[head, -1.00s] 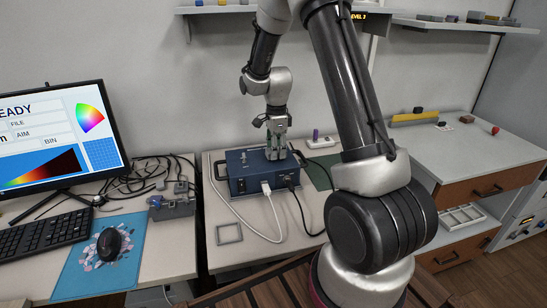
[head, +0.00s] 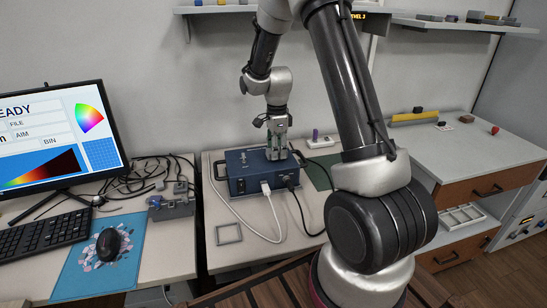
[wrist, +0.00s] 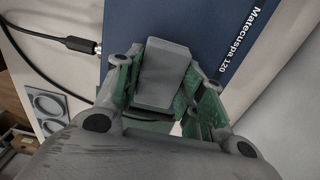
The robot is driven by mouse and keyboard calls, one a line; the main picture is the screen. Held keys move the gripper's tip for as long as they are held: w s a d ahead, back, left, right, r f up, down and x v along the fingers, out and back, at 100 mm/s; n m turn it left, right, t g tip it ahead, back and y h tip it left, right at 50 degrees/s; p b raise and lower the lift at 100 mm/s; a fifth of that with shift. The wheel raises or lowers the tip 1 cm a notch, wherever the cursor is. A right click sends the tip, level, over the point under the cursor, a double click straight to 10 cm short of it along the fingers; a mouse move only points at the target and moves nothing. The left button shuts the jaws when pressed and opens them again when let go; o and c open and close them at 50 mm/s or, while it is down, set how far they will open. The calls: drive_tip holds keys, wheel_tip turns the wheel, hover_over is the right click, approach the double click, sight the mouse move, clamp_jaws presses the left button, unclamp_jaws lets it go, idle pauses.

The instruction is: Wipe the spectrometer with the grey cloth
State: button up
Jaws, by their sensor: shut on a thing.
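The spectrometer (head: 240,178) is a dark blue box on the middle table, with white and black cables plugged into its front. In the wrist view its blue top (wrist: 215,35) carries the label "Matecuspa 120". My gripper (head: 277,152) points down at the right part of the box top. In the wrist view, my gripper (wrist: 165,100) is shut on the grey cloth (wrist: 165,72), which looks like a folded, block-shaped piece between the green-sided fingers. The cloth lies over the blue top; whether it presses on it cannot be told. In the head view the fingers mostly hide the cloth.
A black cable plug (wrist: 80,46) is close beside the gripper in the wrist view. A grey square frame (head: 228,233) lies in front of the box. A small white item with a purple top (head: 316,136) stands behind right. A monitor (head: 60,140) is on the left.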

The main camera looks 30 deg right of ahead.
drive_tip(key=shift+s+d+f, duration=0.1)
drive_tip(key=shift+s+d, duration=0.05)
drive_tip(key=shift+d, duration=1)
drive_tip(key=shift+r, duration=0.75)
drive_tip(key=shift+r, duration=1.95)
